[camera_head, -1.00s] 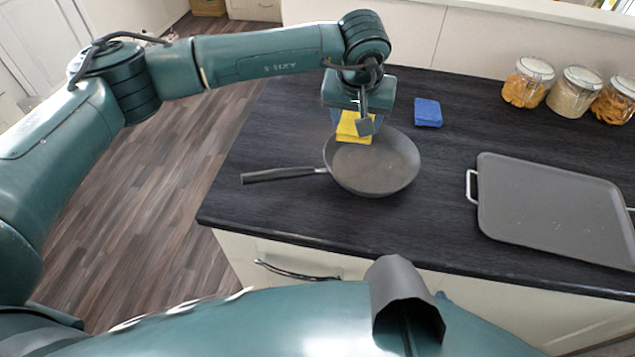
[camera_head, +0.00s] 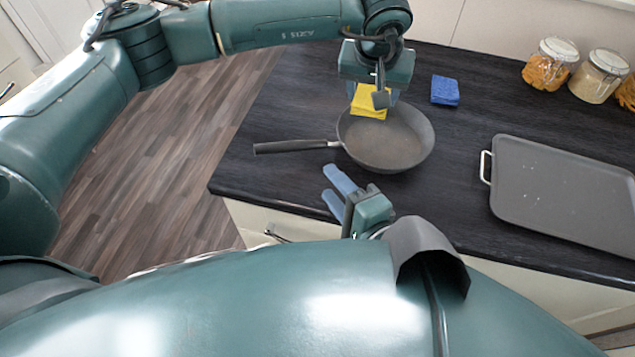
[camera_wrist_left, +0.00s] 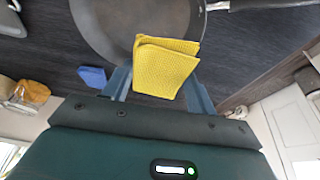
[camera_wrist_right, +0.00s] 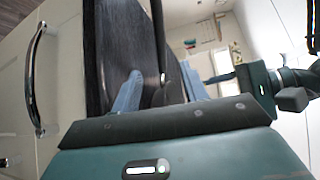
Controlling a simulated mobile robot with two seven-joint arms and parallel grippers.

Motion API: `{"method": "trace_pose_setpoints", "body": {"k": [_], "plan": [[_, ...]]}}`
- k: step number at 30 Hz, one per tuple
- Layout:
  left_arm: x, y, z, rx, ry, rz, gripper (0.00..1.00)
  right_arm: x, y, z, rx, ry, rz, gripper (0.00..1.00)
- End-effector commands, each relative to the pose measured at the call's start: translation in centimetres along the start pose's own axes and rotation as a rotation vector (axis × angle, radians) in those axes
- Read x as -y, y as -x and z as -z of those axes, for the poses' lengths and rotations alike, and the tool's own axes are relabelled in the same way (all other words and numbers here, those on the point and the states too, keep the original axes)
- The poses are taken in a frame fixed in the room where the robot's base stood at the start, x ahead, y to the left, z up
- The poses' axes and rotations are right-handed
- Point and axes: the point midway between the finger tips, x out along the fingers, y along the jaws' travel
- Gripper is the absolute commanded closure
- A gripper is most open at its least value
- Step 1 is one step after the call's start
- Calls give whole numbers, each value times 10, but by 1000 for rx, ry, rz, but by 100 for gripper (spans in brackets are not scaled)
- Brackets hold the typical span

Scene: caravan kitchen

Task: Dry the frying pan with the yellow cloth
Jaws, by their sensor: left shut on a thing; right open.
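The dark grey frying pan (camera_head: 400,150) lies on the black counter, its handle (camera_head: 290,146) pointing left toward the counter's edge. It also shows in the left wrist view (camera_wrist_left: 105,30). My left gripper (camera_head: 372,100) is shut on the folded yellow cloth (camera_head: 368,104), at the pan's far rim; the cloth fills the left wrist view's middle (camera_wrist_left: 165,68). I cannot tell whether the cloth touches the pan. My right gripper (camera_head: 337,190) is open and empty at the counter's front edge, just in front of the pan and its handle.
A blue sponge (camera_head: 445,90) lies behind the pan to the right. A grey tray (camera_head: 565,190) with white handles takes up the counter's right side. Glass jars (camera_head: 597,75) stand at the back right. A drawer handle (camera_wrist_right: 33,80) is close in the right wrist view.

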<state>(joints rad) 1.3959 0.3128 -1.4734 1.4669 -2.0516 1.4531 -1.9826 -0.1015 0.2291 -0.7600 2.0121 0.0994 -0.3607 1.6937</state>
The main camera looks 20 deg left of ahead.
Motion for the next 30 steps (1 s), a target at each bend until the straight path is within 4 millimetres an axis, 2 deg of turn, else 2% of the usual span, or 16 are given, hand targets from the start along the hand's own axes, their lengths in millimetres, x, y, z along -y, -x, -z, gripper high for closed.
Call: {"method": "trace_pose_setpoints", "body": {"k": [3, 7, 13, 24, 30], "plan": [[0, 0, 0, 0, 0, 0, 82, 3, -13, -16, 32, -56, 4, 56], [0, 0, 0, 0, 0, 0, 82, 5, -21, -24, 47, -86, 5, 56], [0, 0, 0, 0, 0, 0, 82, 5, -43, -26, 48, -92, 5, 56], [0, 0, 0, 0, 0, 0, 82, 6, -112, -29, 48, -91, 5, 56], [0, 0, 0, 0, 0, 0, 82, 5, -133, -29, 47, -92, 4, 56]]}}
